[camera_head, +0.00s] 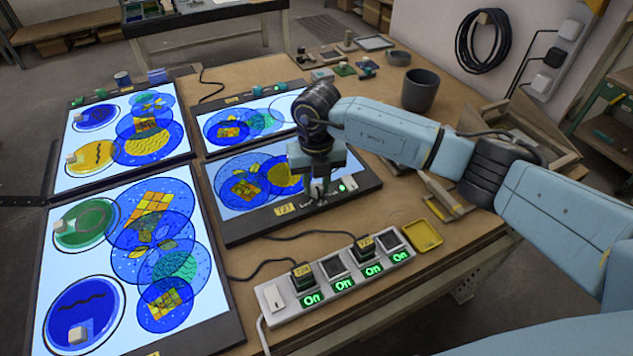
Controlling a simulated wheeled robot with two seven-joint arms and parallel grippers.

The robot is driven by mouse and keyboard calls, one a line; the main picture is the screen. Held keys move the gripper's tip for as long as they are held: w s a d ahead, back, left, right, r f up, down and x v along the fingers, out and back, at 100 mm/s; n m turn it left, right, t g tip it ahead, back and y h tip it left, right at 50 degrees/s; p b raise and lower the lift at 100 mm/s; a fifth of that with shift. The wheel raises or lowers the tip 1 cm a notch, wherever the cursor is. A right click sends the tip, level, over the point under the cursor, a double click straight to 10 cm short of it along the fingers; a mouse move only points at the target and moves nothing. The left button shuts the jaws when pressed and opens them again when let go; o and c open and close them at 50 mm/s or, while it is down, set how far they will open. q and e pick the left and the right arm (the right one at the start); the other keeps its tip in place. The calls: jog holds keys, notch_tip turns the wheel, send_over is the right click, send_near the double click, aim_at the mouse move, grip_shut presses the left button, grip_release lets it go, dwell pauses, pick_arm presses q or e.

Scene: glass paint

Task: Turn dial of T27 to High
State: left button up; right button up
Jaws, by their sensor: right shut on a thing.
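The T27 light panel (245,228) lies lit near the middle of the table, with overlapping blue and yellow glass discs on it. Its yellow label (284,209) reads T27 and sits on the front edge. My right gripper (318,190) points down over that front edge, just right of the label. It is shut on the dial, which is mostly hidden between the fingers. Part of the small lettering beside the dial is covered, so I cannot read its setting. My left gripper is not in view.
A power strip (335,272) with several green On lights stands in front of the panel. Large lit panels with glass discs fill the left. A dark cup (420,90), a yellow tray (421,235) and a wooden frame stand right.

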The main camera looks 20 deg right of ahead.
jog(key=n+b, duration=0.2)
jog(key=n, duration=0.2)
jog(key=n+b, duration=0.2)
jog(key=n, duration=0.2)
jog(key=shift+n, duration=0.4)
jog(key=shift+n+b, duration=0.65)
jog(key=shift+n, duration=0.15)
jog(key=shift+n+b, duration=0.5)
jog(key=shift+n, duration=0.5)
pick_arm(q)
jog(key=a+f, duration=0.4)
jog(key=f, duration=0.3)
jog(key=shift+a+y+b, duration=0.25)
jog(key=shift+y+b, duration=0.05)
pick_arm(e)
jog(key=shift+n, duration=0.7)
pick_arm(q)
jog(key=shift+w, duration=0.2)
pick_arm(e)
jog(key=shift+r, duration=0.1)
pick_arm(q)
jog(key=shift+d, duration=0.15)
pick_arm(e)
jog(key=o, duration=1)
